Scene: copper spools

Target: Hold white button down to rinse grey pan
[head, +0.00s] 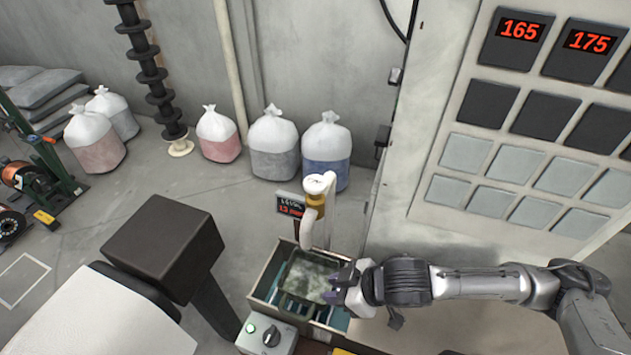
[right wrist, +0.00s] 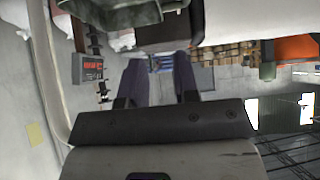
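The grey pan (head: 309,277) sits at the top of an open-topped basin (head: 262,283) under a white spout (head: 311,222). A grey control box (head: 283,346) at the bottom has a black knob (head: 271,336) and a small green button (head: 250,328). I cannot make out a white button for certain. My right gripper (head: 334,287) is at the pan's right side; whether it touches the pan is unclear. In the right wrist view its two dark fingers (right wrist: 160,70) stand apart with nothing seen held between them. My left gripper is not in view.
A small red-digit display (head: 290,206) stands left of the spout. A wall panel (head: 518,140) with grey and dark tiles is at right. Several tied bags (head: 273,146) stand along the back wall. The floor between them and the basin is clear.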

